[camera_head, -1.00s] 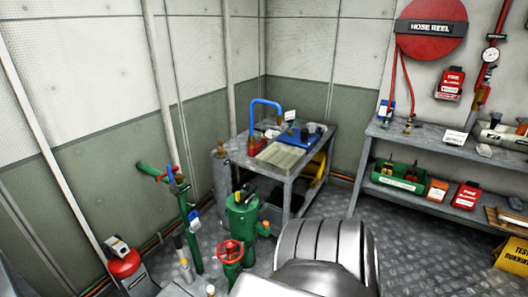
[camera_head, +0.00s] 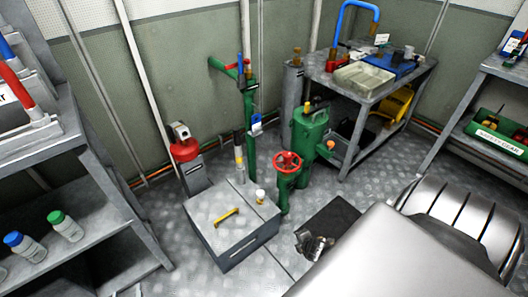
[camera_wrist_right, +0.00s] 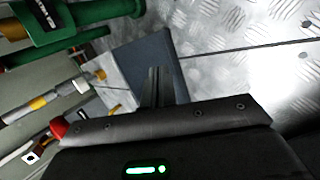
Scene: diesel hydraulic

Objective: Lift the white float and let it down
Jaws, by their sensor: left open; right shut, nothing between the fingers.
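The white float (camera_head: 260,194) is a small white piece above a brass part. It stands upright at the back right of the grey box (camera_head: 206,217). In the right wrist view the white float (camera_wrist_right: 82,86) shows sideways, left of my fingers.
A yellow handle (camera_head: 227,217) lies on the box lid. A red valve wheel (camera_head: 287,162) and green vessel (camera_head: 310,132) stand right of the box. A shelf (camera_head: 75,180) with bottles is at left.

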